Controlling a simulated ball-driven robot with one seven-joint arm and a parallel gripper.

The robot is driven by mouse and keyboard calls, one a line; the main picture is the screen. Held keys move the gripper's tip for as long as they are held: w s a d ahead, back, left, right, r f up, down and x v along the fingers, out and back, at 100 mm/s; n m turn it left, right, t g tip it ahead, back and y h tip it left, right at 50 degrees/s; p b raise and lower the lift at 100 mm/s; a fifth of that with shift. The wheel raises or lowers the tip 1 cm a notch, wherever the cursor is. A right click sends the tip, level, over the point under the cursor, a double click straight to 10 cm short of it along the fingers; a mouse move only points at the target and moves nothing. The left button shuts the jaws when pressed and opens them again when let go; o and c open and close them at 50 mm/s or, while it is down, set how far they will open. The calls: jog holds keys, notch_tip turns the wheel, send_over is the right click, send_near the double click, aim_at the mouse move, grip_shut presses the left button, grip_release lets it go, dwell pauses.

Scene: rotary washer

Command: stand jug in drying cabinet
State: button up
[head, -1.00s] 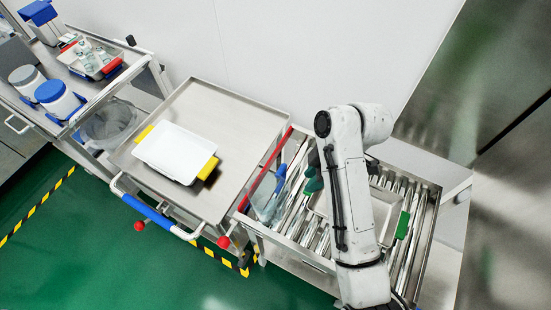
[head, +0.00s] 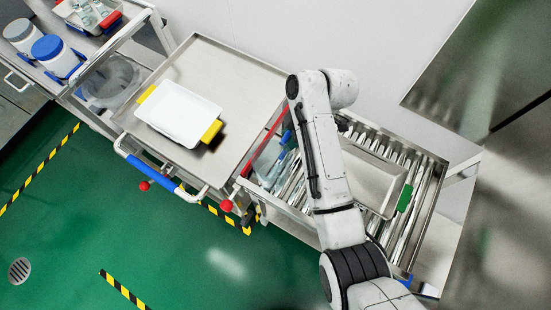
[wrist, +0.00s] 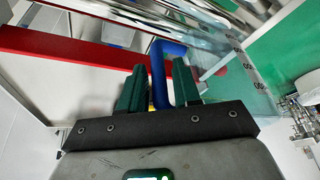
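The clear jug (head: 265,167) with a blue handle (head: 288,139) is at the left end of the roller conveyor, next to a red bar. In the wrist view its clear, marked wall (wrist: 255,85) is on the right, and its blue handle (wrist: 160,48) loops between and behind the green fingers. My gripper (wrist: 158,90) is open at the handle, with a gap between the fingers; firm contact does not show. In the head view my arm hides the gripper. I cannot identify the drying cabinet for certain; a large steel panel (head: 460,70) stands at right.
A steel-topped cart (head: 235,75) left of the conveyor (head: 425,200) carries a white tray (head: 180,112) with yellow ends. A steel tray (head: 375,180) with a green end lies on the rollers. Blue- and grey-lidded containers (head: 50,55) stand on the bench at upper left. The green floor is open at lower left.

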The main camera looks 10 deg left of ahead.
jog(key=shift+x, duration=0.9)
jog(key=shift+d, duration=0.1)
grip_shut()
